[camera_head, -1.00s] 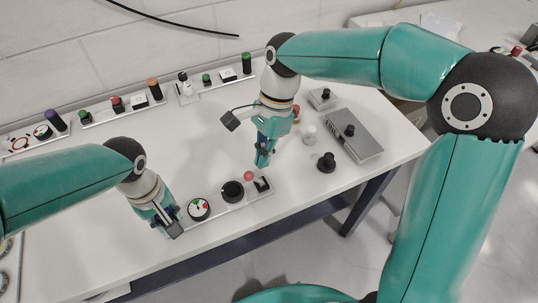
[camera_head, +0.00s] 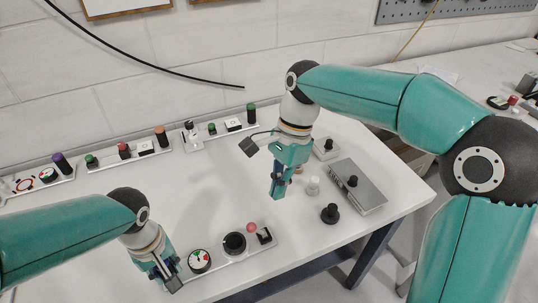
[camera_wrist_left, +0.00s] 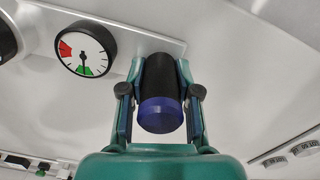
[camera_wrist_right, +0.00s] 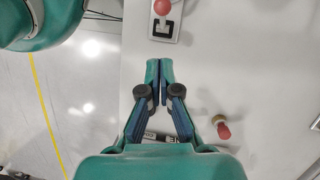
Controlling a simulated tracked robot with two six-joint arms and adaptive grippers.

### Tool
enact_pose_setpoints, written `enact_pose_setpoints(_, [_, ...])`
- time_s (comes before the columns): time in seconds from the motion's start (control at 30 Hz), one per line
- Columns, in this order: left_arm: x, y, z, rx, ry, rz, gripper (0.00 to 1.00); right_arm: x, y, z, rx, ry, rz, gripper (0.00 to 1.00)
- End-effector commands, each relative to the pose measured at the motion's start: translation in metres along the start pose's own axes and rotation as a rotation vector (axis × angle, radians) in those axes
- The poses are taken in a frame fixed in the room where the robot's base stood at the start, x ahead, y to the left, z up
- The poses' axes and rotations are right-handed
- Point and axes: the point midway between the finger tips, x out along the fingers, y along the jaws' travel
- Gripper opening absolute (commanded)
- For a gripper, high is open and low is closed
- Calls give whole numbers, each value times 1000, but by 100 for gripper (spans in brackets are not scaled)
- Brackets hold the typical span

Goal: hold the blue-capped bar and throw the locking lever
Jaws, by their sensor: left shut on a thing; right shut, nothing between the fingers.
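The blue-capped bar is black with a blue cap (camera_wrist_left: 160,115) and stands out from the front panel in the left wrist view. My left gripper (camera_head: 170,275) is shut around it, one finger on each side. The locking lever has a red ball (camera_head: 252,227) beside a black-and-white slot plate (camera_head: 264,236) at the panel's right end. Both also show at the top of the right wrist view, the ball (camera_wrist_right: 163,8) above the slot plate (camera_wrist_right: 163,27). My right gripper (camera_head: 278,194) is shut and empty, pointing down above the table, behind and right of the red ball, apart from it.
The front panel also carries a gauge (camera_head: 199,260) and a black knob (camera_head: 234,243). Several controls line the back edge. The table's middle is clear.

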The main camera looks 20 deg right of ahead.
Motion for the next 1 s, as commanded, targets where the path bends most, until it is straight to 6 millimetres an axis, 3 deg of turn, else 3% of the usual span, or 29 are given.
enact_pose_setpoints(0.2, [4,-1,2,1,-8,-6,0,-49,-3,14,-5,-1,-5,0])
enact_pose_setpoints(0.4, [4,-1,2,1,-8,-6,0,-77,-4,20,-3,-1,-3,0])
enact_pose_setpoints(0.6, [4,-1,2,1,-8,-6,0,-88,-3,23,-4,-1,0,0])
enact_pose_setpoints(1.0, [4,-1,2,1,-8,-6,0,-89,-3,23,-3,-1,0,0])
